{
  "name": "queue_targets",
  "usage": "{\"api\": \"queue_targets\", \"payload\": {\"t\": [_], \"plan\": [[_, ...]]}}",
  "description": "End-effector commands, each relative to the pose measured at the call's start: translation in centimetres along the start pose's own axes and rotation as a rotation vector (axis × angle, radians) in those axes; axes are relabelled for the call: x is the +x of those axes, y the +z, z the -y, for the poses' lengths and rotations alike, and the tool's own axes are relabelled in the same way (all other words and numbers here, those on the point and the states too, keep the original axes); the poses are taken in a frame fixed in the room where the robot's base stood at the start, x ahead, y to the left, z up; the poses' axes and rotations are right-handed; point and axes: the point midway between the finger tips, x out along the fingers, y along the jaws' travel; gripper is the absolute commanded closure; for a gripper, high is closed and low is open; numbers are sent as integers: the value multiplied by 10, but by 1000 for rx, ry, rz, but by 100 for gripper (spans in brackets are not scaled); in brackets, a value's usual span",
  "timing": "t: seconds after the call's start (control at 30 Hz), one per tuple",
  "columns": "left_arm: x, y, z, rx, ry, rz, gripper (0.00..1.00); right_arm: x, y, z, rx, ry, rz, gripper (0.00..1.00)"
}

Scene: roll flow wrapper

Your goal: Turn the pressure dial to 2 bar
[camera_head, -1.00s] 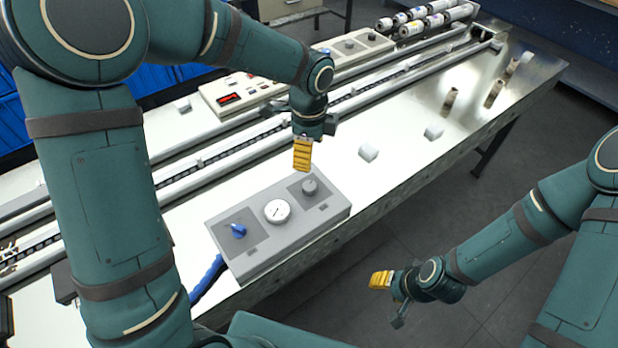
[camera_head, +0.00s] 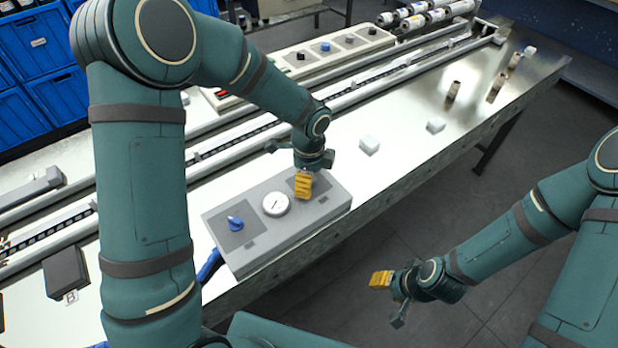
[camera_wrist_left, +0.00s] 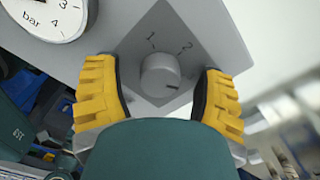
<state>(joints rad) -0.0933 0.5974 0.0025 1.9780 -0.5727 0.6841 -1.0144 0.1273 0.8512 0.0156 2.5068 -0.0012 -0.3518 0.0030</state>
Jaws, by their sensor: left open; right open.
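The grey control box (camera_head: 318,214) lies on the bench. It carries a white round gauge (camera_head: 276,204), marked "bar" in the left wrist view (camera_wrist_left: 46,14), and a blue knob (camera_head: 235,223). A grey round dial (camera_wrist_left: 159,72) sits on a dark square plate with 1 and 2 printed above it. Its dark mark points right and slightly down, away from both numbers. My left gripper (camera_head: 303,187) is open over the dial, a yellow finger on each side; contact cannot be told. In the head view it hides the dial. My right gripper (camera_head: 388,284) hangs empty over the floor.
A conveyor rail (camera_head: 350,98) runs behind the box. White blocks (camera_head: 369,145) and brown cylinders (camera_head: 453,90) stand on the bench to the right. A second panel (camera_head: 318,55) with several knobs lies beyond the rail. A blue hose (camera_head: 209,267) leaves the box's left side.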

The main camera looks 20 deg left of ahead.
Motion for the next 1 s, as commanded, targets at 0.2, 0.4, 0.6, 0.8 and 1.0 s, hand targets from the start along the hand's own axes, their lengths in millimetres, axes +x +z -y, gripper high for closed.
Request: {"api": "queue_targets", "payload": {"t": [0.2,0.4,0.6,0.8,1.0], "plan": [[0,0,0,0,0,0,57,0,0,0,0,0,0,53],[0,0,0,0,0,0,100,0,0,0,0,0,0,53],[0,0,0,-15,0,0,100,0,0,0,0,0,0,53],[0,0,0,-88,0,1,100,2,0,-1,0,0,-1,53],[0,0,0,-234,0,0,100,4,0,-2,0,0,-2,53]]}}
